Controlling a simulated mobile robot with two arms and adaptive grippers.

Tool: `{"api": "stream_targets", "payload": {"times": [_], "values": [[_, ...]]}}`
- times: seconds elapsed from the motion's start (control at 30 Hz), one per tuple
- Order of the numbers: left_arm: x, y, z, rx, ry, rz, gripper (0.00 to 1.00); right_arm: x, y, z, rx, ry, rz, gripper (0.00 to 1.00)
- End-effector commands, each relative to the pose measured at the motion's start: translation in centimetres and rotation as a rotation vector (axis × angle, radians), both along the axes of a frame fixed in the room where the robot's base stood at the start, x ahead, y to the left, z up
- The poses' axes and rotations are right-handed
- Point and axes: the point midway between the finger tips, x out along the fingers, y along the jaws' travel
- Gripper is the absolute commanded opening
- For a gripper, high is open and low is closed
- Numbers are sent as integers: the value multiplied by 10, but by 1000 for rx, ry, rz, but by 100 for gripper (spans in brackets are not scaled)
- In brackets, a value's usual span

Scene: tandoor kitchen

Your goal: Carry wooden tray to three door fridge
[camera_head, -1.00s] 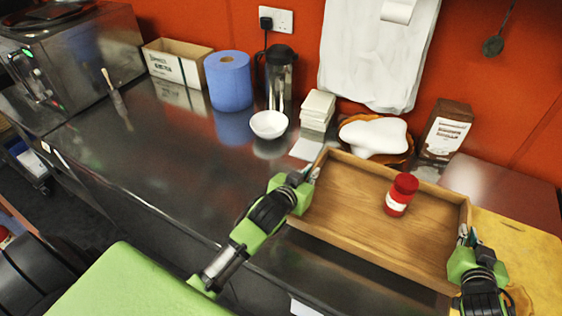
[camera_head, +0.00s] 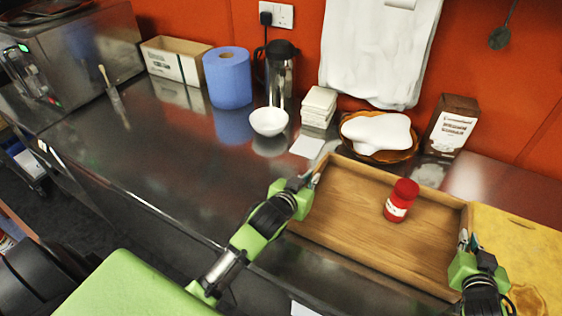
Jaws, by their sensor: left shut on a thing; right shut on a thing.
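The wooden tray (camera_head: 350,246) is a shallow rectangular box with low walls, at the counter's front edge on the right. A red jar with a white label (camera_head: 401,200) stands upright inside it. My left gripper (camera_head: 313,181) is shut on the tray's left wall. My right gripper (camera_head: 464,240) is shut on the tray's right wall. I cannot tell whether the tray's underside touches the counter. The three door fridge is not in view.
Behind the tray on the steel counter (camera_head: 185,160) stand a basket with white dough or cloth (camera_head: 378,134), a brown carton (camera_head: 451,126), stacked white blocks (camera_head: 319,106), a white bowl (camera_head: 268,121) and a blue roll (camera_head: 228,78). A yellow board (camera_head: 525,250) lies right. The left counter is mostly clear.

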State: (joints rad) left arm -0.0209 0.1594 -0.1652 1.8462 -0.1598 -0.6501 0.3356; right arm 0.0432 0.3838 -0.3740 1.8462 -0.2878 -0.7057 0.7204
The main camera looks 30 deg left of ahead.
Motion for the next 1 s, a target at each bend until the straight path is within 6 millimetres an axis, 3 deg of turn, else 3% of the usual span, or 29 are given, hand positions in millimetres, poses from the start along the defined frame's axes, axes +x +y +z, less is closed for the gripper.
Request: {"api": "stream_targets", "payload": {"times": [0.1,0.13,0.2,0.63,0.77,1.0], "values": [[1,0,-6,0,-6,0,0,1,0,-6,0,-6,0,0],[0,0,-6,0,0,1,12,0,0,-6,0,-1,-1,12],[0,0,-5,0,0,1,24,0,0,-5,0,0,-1,24],[-6,0,-4,0,1,0,24,0,0,-5,0,0,0,24],[-22,0,2,-1,1,0,24,0,0,-5,0,0,0,24],[-66,0,21,0,2,0,24,0,0,-5,0,0,0,24]]}}
